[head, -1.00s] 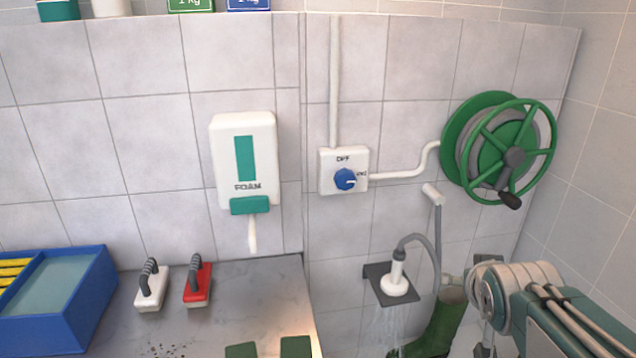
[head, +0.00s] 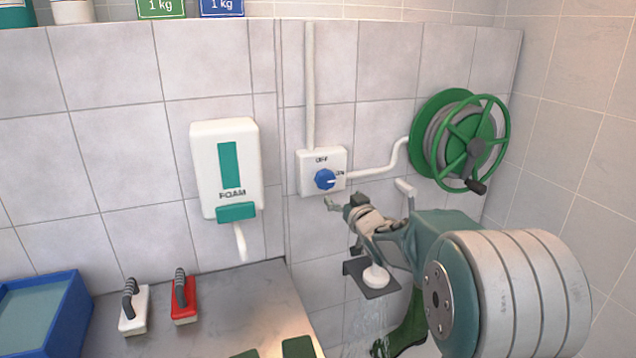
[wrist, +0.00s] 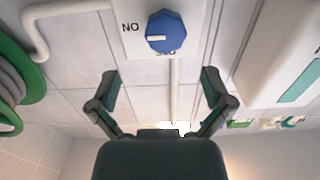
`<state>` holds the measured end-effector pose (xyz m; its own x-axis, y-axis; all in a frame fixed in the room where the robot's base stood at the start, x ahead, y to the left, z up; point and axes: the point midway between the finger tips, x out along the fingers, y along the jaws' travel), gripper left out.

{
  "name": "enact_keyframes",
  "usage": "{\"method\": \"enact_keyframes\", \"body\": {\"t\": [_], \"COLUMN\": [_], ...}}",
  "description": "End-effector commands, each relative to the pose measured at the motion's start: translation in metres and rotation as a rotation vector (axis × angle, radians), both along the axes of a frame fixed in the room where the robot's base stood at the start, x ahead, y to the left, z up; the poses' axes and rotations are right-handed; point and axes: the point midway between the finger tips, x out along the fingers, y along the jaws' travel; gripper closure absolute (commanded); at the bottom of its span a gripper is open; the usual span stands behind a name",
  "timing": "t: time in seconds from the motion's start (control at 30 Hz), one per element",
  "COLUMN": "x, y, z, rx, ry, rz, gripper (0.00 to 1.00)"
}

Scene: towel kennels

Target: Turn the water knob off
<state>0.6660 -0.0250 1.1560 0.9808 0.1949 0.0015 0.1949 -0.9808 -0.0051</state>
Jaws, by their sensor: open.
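The blue water knob (head: 325,180) sits on a white wall box (head: 308,174) marked OFF above and ON to the right. Its white mark points right, toward ON. The knob (wrist: 167,32) also shows at the top of the wrist view. My gripper (head: 343,204) is just below and right of the knob, apart from it. In the wrist view its two fingers (wrist: 160,90) are spread wide with nothing between them. Water sprays down from the white shower head (head: 376,277) in its dark bracket.
A green hose reel (head: 440,140) is on the wall to the right, with a white pipe from the box to it. A foam dispenser (head: 205,170) hangs to the left. Red (head: 184,303) and white brushes (head: 134,318) and a blue tray (head: 70,315) stand on the counter.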

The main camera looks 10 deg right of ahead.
Motion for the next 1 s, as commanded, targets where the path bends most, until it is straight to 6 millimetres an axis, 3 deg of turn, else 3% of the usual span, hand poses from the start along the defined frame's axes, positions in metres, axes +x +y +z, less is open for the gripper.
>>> {"method": "enact_keyframes", "body": {"t": [0.3, 0.5, 0.7, 0.97, 1.0], "x": [0.054, 0.081, 0.093, 0.093, 0.093], "y": [0.021, 0.024, 0.023, 0.027, 0.027], "z": [-0.001, 0.000, 0.000, 0.000, 0.000], "rx": [-0.008, -0.007, -0.003, -0.007, -0.007], "ry": [0.000, 0.001, 0.000, 0.001, 0.001], "rz": [0.002, 0.001, 0.000, 0.000, 0.000], "gripper": [0.00, 0.00, 0.00, 0.00, 0.13]}}
